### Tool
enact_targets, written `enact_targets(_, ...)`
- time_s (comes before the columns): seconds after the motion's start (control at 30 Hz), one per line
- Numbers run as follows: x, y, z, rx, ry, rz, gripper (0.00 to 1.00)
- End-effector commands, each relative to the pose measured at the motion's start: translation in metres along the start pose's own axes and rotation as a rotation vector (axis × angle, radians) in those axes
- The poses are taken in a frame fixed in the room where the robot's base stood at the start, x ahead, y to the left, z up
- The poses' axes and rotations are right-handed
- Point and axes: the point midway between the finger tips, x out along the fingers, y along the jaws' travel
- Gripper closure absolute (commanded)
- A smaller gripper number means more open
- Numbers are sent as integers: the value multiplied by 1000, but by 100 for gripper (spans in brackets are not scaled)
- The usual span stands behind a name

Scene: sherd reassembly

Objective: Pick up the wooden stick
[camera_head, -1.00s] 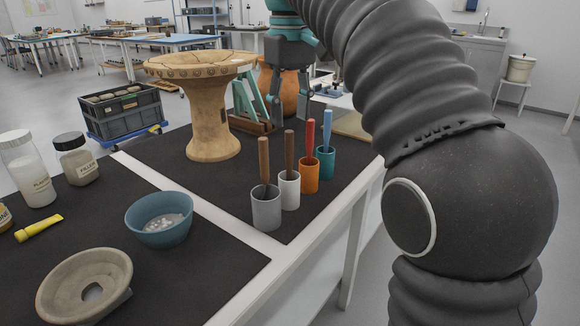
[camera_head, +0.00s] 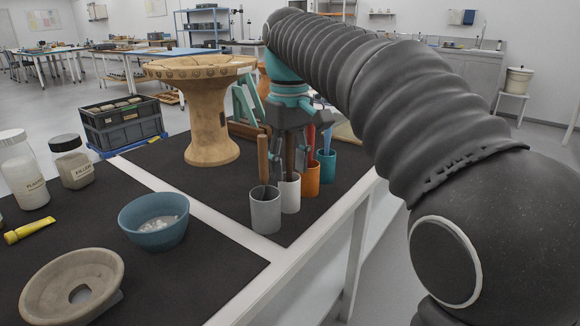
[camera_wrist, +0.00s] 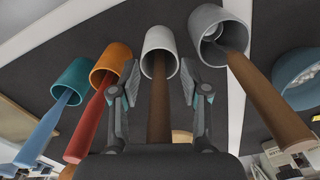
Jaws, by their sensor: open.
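Two brown wooden sticks stand in cups. One (camera_head: 263,160) leans in the grey cup (camera_head: 265,213); in the wrist view it is the stick (camera_wrist: 268,100) at the right. The other stick (camera_wrist: 160,112) stands in the white cup (camera_wrist: 159,45); in the head view the cup (camera_head: 289,195) shows, with the stick partly hidden by my gripper (camera_head: 289,167). My gripper is open, pointing down above the white cup. In the wrist view, the white cup's stick lies between the two fingers (camera_wrist: 159,82), with a gap on both sides.
An orange cup (camera_head: 310,180) with a red-handled tool and a teal cup (camera_head: 326,166) with a blue-handled tool stand close behind. A large clay pedestal vessel (camera_head: 208,125) stands to the left. A blue bowl (camera_head: 150,232) and a ring-shaped sherd (camera_head: 50,290) lie nearer.

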Motion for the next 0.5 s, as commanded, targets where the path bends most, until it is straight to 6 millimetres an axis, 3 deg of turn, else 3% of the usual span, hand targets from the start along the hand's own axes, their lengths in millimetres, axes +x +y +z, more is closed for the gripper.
enact_targets(0.17, -1, 0, 0, 0, 0, 0, 56)
enact_targets(0.33, -1, 0, 0, 0, 0, 0, 99)
enact_targets(0.5, -1, 0, 0, 0, 0, 0, 100)
